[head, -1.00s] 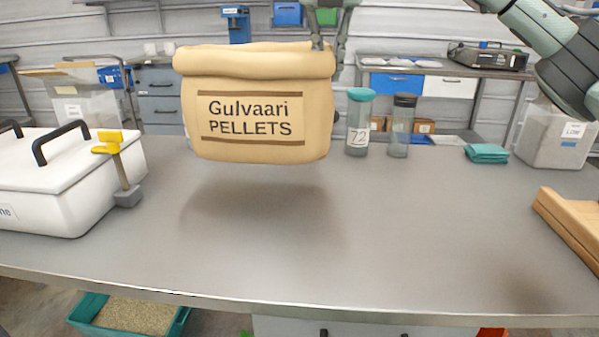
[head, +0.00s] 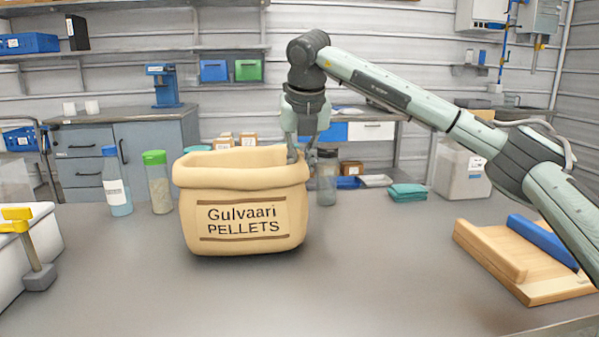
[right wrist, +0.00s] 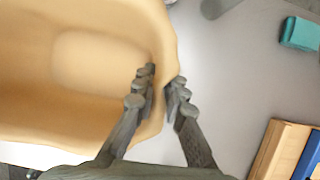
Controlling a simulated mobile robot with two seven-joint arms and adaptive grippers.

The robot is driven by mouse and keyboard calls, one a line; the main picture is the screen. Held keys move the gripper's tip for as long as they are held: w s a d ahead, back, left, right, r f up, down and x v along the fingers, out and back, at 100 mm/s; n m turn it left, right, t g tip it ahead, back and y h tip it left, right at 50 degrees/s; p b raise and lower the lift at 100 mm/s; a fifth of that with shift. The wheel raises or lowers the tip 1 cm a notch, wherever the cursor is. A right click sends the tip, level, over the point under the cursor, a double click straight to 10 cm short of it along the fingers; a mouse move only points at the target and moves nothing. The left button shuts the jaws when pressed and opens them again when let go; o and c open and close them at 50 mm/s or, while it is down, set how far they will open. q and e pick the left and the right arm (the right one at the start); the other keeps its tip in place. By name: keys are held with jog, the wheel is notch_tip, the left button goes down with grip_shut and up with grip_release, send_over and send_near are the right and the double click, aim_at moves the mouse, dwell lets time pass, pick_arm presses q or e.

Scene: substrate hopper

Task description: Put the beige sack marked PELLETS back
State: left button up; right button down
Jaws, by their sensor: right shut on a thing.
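The beige sack marked PELLETS (head: 245,222) stands upright with its mouth open near the middle of the steel bench (head: 360,275). Its bottom is on the bench top or very close to it; I cannot tell which. My right gripper (head: 303,158) comes down from above and is shut on the sack's right rim. In the right wrist view my right gripper's fingers (right wrist: 160,88) lie on either side of the sack wall (right wrist: 100,28), one inside and one outside. The visible inside of the sack looks empty. My left gripper is not in view.
A blue-capped bottle (head: 117,188) and a green-capped bottle (head: 159,190) stand behind left. A grey jar (head: 327,182), teal cloth (head: 407,194) and clear bin (head: 461,172) are behind right. The front bench is clear.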

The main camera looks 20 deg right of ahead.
jog(key=shift+f, duration=0.65)
jog(key=c, duration=1.6)
grip_release()
